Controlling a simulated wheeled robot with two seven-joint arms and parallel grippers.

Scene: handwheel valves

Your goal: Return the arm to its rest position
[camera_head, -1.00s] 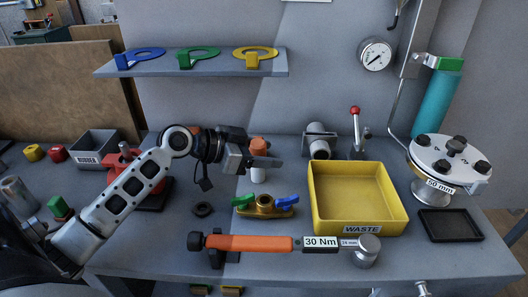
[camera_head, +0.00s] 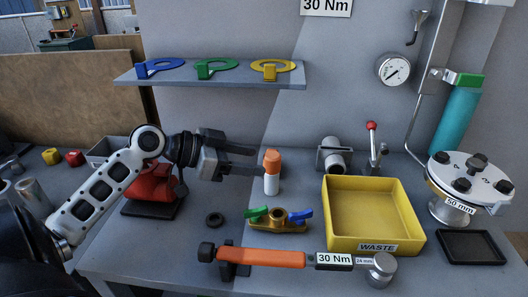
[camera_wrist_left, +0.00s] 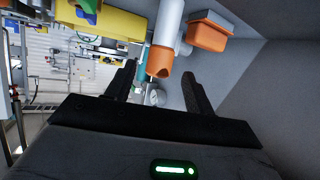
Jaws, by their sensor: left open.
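My left gripper (camera_head: 256,161) is open and empty above the bench, just left of the white bottle with an orange cap (camera_head: 272,172). The bottle stands upright, apart from the fingers. My left arm reaches in from the left, bent at the elbow. In the left wrist view, my open fingers (camera_wrist_left: 160,86) have nothing held between them, and the orange cap (camera_wrist_left: 158,62) shows beyond them. My right gripper is not in view.
A red device (camera_head: 152,186) stands behind my forearm. A brass valve with green and blue handles (camera_head: 277,221), an orange torque wrench (camera_head: 262,257) and a yellow waste tray (camera_head: 413,197) lie right of it. A shelf with tags (camera_head: 210,76) hangs above.

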